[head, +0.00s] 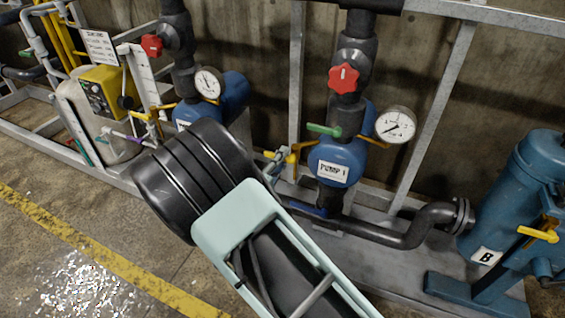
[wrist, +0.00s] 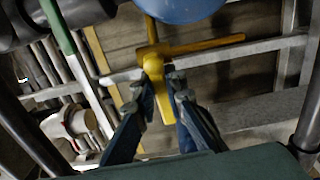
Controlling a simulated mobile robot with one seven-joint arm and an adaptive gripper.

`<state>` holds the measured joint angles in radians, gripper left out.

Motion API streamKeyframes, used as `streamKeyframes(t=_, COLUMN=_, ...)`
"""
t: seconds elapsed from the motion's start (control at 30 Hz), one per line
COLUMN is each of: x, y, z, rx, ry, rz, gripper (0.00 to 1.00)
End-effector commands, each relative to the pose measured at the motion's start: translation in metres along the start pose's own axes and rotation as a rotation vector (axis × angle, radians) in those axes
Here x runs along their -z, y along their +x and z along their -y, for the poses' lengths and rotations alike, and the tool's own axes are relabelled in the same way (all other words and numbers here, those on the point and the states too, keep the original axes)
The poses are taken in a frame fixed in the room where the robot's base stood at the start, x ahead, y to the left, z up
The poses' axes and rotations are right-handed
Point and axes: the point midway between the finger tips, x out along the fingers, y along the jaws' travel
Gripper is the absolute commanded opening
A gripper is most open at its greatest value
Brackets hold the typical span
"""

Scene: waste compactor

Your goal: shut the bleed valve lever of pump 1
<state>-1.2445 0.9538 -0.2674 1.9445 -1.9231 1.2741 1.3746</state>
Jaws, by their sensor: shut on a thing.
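Pump 1 (head: 345,157) is a blue round body with a "PUMP 1" label, at centre right in the head view. A yellow valve lever (head: 292,157) is at its left side, by my gripper (head: 276,158). In the wrist view my gripper (wrist: 165,82) has its two blue-grey fingers closed about the yellow lever (wrist: 153,64), whose end lies between the fingertips. A yellow bar (wrist: 205,46) runs from the same fitting to the right, below the blue pump body (wrist: 180,8). My arm hides part of the lever's surroundings in the head view.
A green lever (head: 323,130), a red knob (head: 343,78) and a gauge (head: 396,124) are close above pump 1. A black pipe (head: 400,236) runs below right. Another pump (head: 233,92) with a gauge (head: 209,82) stands behind my arm. Floor at left is open.

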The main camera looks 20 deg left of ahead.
Motion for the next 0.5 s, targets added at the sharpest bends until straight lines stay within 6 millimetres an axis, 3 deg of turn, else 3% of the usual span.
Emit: streamKeyframes(t=0.5, x=0.0005, y=-0.0009, z=-0.0005, rx=0.002, ry=0.053, rz=-0.001, gripper=0.00)
